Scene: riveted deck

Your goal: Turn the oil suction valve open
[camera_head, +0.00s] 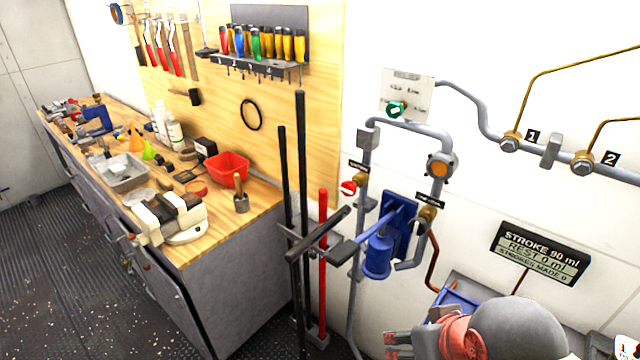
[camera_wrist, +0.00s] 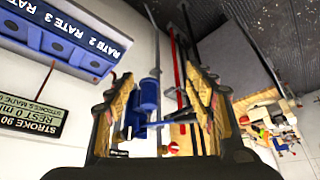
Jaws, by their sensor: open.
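A small valve with a red handle (camera_head: 348,187) sits on a brass body on the grey pipe left of the blue hand pump (camera_head: 378,255), under a small black label too small to read. A second brass valve (camera_head: 427,214) is on the pipe to its right, under another label. I cannot tell for certain which is the oil suction valve or how far either is turned. My gripper (camera_head: 400,345) is low at the bottom, apart from both valves. In the wrist view my gripper (camera_wrist: 160,85) is open and empty, with the blue pump and a red handle (camera_wrist: 173,148) beyond the fingers.
A stroke display (camera_head: 540,254) hangs at right. Dark upright bars and a red bar (camera_head: 322,250) stand left of the pump, beside the workbench (camera_head: 235,265) with its vise. A rate panel (camera_wrist: 70,45) shows in the wrist view.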

